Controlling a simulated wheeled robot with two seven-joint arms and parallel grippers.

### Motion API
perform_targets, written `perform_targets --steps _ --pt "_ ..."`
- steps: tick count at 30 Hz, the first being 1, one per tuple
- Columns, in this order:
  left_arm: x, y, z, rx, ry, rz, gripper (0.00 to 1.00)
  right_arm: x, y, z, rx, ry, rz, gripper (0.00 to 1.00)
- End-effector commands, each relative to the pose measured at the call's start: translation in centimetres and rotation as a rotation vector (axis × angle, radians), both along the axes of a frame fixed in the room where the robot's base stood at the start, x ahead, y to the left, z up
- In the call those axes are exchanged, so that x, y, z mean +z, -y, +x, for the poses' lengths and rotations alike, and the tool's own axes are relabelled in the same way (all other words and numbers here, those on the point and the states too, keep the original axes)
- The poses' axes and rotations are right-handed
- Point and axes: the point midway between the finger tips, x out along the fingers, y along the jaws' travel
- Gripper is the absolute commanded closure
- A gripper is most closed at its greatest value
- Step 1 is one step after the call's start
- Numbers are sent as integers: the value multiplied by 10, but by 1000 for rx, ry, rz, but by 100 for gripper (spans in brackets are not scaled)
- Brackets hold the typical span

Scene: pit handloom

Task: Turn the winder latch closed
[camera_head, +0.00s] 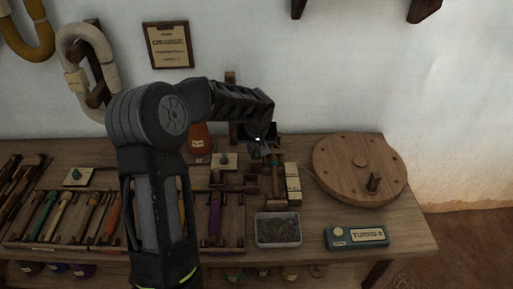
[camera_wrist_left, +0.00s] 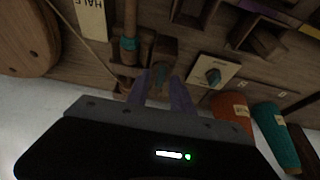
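The winder stands on the wooden bench. Its large round wooden wheel (camera_head: 345,162) with an upright peg is at the right, and part of it shows at the left of the left wrist view (camera_wrist_left: 25,40). Small wooden winder parts (camera_head: 277,172) with a teal-banded spindle (camera_wrist_left: 129,45) lie left of the wheel. My left gripper (camera_head: 266,150) points down over these parts. In the left wrist view its two fingers (camera_wrist_left: 161,88) are parted, with a small wooden piece (camera_wrist_left: 163,73), possibly the latch, between or just beyond them. Contact cannot be told. My right gripper is out of view.
A cream label marked HALF (camera_wrist_left: 92,18) is beside the spindle. A grey tray (camera_head: 278,243) and a teal TURNS box (camera_head: 340,245) stand at the bench front. Racks of coloured bobbins (camera_head: 62,215) fill the left. An orange cone (camera_wrist_left: 231,112) stands close to the gripper.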

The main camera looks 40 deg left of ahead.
Motion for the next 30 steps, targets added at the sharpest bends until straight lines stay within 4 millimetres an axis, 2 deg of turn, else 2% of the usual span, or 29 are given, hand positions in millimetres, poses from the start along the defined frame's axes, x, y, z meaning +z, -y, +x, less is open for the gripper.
perform_targets --steps 1,9,30 --pt "0 0 0 0 0 0 77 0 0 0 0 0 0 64" --pt "0 0 0 0 0 0 99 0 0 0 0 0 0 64" --pt "1 0 0 -27 -1 0 100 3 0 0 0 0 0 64"
